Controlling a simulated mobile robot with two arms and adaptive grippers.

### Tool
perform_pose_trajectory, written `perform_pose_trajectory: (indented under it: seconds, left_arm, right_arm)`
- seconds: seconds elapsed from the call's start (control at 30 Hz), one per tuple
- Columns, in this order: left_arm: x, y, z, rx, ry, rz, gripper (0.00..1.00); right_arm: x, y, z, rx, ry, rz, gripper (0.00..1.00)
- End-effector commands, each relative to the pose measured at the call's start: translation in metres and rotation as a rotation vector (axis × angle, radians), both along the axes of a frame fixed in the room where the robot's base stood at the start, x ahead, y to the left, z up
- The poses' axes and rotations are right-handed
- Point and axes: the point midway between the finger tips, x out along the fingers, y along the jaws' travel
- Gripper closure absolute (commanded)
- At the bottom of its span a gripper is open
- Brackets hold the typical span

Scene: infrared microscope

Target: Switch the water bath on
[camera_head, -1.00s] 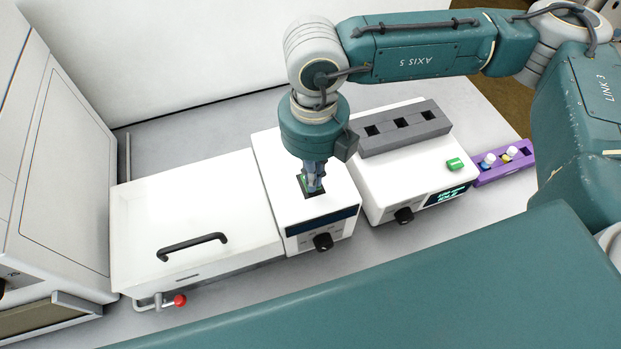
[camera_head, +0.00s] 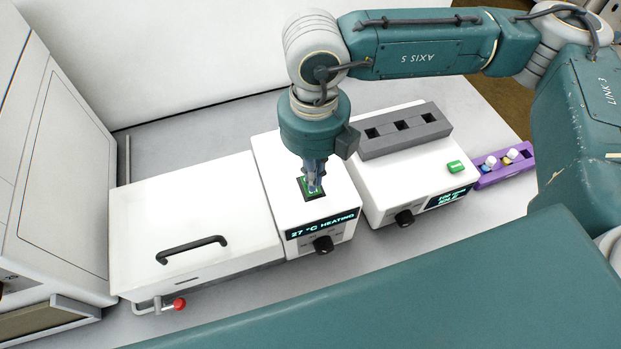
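The water bath (camera_head: 190,215) is a white box with a lid, a black handle and a control housing at its right end. Its display (camera_head: 322,223) is lit and reads "27 °C HEATING". The power switch (camera_head: 304,188) on top of the housing glows green. A black knob (camera_head: 323,244) sits below the display. My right gripper (camera_head: 314,188) points down at the switch, its tips at or just above it; contact is hard to make out. Its fingers look close together, but their gap is hidden from this angle. My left gripper is not in view.
A white dry block heater (camera_head: 382,200) with a grey block stands just right of the bath. A purple rack (camera_head: 503,169) with capped tubes lies beyond it. A red-tipped drain lever (camera_head: 178,304) sticks out at the bath's front left. A large pale instrument (camera_head: 60,170) stands at left.

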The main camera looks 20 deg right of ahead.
Motion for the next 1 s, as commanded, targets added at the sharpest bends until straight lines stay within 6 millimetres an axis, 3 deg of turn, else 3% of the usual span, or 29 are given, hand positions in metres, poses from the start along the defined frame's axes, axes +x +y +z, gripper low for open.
perform_pose_trajectory:
  seconds: [0.53, 1.0]
  left_arm:
    - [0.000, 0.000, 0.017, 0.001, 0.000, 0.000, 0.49]
    - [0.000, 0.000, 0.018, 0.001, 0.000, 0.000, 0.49]
  right_arm:
    - [0.000, 0.000, 0.046, 0.001, -0.002, 0.000, 1.00]
    - [0.000, 0.000, 0.051, 0.001, -0.001, 0.000, 1.00]
